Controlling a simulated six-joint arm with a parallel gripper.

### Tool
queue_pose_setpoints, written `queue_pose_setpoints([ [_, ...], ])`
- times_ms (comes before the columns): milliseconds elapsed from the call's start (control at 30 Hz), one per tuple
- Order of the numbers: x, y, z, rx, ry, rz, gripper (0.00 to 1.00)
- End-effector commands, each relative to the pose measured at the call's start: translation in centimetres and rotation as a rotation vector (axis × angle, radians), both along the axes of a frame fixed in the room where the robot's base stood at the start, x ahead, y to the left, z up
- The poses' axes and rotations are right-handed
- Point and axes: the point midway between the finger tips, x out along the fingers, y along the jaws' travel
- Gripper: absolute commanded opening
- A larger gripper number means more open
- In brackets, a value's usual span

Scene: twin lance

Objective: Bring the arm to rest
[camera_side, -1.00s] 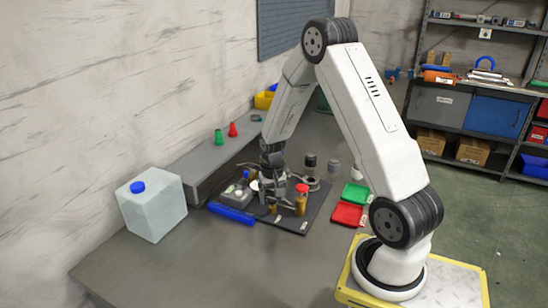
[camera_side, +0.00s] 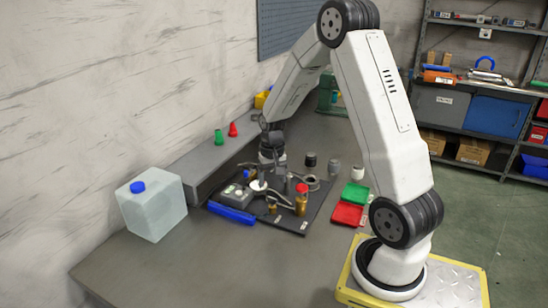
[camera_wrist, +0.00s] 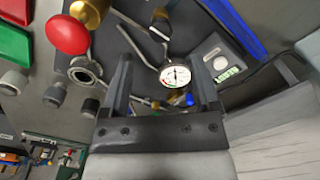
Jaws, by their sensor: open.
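My gripper (camera_wrist: 160,66) shows two dark fingers spread apart in the wrist view, with no object clamped between them. A round white-faced gauge (camera_wrist: 175,77) lies beyond the fingers, apart from them as far as I can tell. In the side view my gripper (camera_side: 272,160) hangs over the back part of a dark work mat (camera_side: 280,222); its fingertips are hard to make out there. My arm is bent, with its elbow high. A brass piece with a red cap (camera_side: 301,198) stands on the mat and shows in the wrist view too (camera_wrist: 68,34).
A grey box (camera_side: 233,197) and a blue bar (camera_side: 231,214) are at the mat's left. Green (camera_side: 356,194) and red (camera_side: 347,214) trays lie right. A translucent jug (camera_side: 152,205) stands near the wall. The front of the table is clear.

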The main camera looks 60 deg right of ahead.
Motion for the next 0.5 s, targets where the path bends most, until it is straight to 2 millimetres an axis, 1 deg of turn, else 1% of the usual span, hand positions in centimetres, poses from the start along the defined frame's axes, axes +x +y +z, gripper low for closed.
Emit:
queue_pose_setpoints([
  [33, 0.05, -0.04, 0.49, -0.001, -0.003, 0.0, 0.79],
  [200, 0.01, -0.01, 1.22, -0.001, -0.001, 0.0, 0.79],
  [500, 0.01, -0.01, 1.31, -0.001, -0.001, 0.0, 0.79],
])
